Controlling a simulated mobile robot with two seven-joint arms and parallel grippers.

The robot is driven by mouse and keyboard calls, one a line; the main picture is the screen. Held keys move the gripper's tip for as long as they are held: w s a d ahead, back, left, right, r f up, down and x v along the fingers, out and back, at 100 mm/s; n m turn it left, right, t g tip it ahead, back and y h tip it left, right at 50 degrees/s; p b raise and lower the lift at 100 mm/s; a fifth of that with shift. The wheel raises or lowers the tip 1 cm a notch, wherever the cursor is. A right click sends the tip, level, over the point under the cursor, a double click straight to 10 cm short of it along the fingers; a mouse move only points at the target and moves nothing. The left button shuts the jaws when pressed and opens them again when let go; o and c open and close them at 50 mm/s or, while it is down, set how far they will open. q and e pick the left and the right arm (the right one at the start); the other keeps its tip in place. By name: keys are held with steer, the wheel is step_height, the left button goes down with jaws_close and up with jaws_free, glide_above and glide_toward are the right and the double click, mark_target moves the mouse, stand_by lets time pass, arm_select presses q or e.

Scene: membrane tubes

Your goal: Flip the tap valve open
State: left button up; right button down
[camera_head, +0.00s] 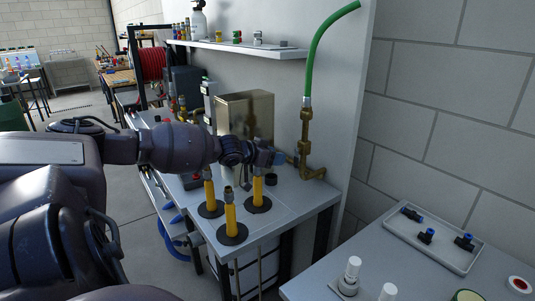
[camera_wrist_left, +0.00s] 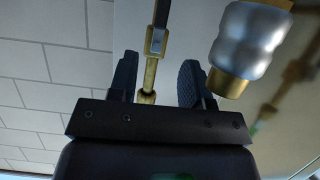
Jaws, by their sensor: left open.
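The brass tap assembly (camera_head: 305,130) stands upright against the white wall panel, with a green hose (camera_head: 322,45) rising from its top and an elbow at its foot. My left gripper (camera_head: 280,158) is just left of the tap's lower part; its fingertips are small and partly hidden in the head view. In the left wrist view, my left gripper (camera_wrist_left: 158,78) is open, its dark fingers on either side of a slim brass piece with a grey section (camera_wrist_left: 155,42). I cannot tell whether they touch it. My right gripper is not in view.
Yellow posts (camera_head: 231,215) on dark round bases stand on the grey bench below my left arm. A metal box (camera_head: 245,115) is behind. A silver and brass fitting (camera_wrist_left: 245,45) shows close by in the wrist view. A tray (camera_head: 430,245) with blue-black fittings lies right.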

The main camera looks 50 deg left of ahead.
arm_select(q)
steer(key=shift+v, duration=1.05)
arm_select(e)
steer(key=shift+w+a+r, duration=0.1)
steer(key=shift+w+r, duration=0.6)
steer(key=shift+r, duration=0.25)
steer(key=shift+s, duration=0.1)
